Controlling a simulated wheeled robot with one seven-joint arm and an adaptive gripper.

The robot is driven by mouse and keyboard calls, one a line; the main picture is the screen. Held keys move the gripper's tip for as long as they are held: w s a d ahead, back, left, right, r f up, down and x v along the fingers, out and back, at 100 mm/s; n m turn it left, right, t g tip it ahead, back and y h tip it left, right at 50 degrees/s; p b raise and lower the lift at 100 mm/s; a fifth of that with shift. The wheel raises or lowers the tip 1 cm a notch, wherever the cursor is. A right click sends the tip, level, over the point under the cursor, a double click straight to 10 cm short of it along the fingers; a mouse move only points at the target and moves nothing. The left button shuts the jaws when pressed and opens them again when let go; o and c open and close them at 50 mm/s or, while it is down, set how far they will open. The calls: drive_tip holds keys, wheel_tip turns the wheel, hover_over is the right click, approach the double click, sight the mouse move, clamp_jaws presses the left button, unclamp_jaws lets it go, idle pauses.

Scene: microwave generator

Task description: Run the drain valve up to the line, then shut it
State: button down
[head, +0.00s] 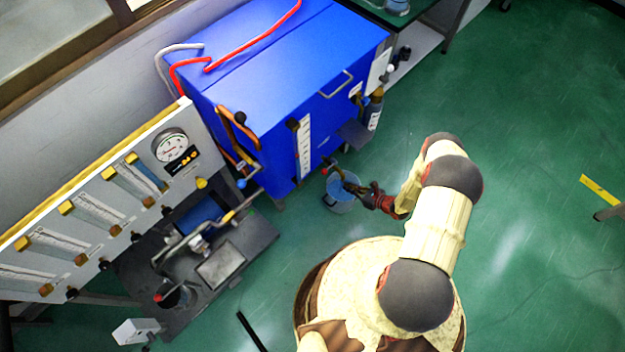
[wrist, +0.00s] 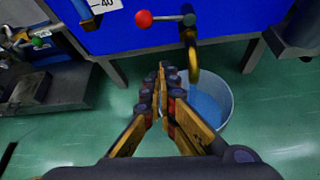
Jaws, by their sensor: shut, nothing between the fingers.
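The drain valve is low on the front of the blue tank (head: 285,90). Its lever with a red ball (wrist: 144,19) points left in the wrist view, and the ball shows small in the head view (head: 325,171). A brass spout (wrist: 192,58) bends down over a pale bucket (wrist: 226,92) holding blue liquid (wrist: 207,104). The bucket (head: 341,206) stands on the floor in the head view. No fill line on it can be made out. My gripper (wrist: 166,68) is shut and empty, in front of the spout and below the lever, apparently apart from both. It partly hides the bucket.
A white scale strip (head: 304,148) is on the tank front; its lower end reads 40 in the wrist view (wrist: 104,4). A gauge panel (head: 110,205) and dark bench (head: 225,265) stand at left.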

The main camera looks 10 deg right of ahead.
sight(329, 168)
drive_tip(key=b+x, duration=0.4)
drive_tip(key=x, duration=0.7)
drive_tip(key=shift+r, duration=2.15)
drive_tip(key=shift+w+r, duration=0.1)
drive_tip(key=shift+r, duration=0.05)
drive_tip(key=shift+r+p, duration=0.35)
drive_tip(key=shift+r, duration=0.2)
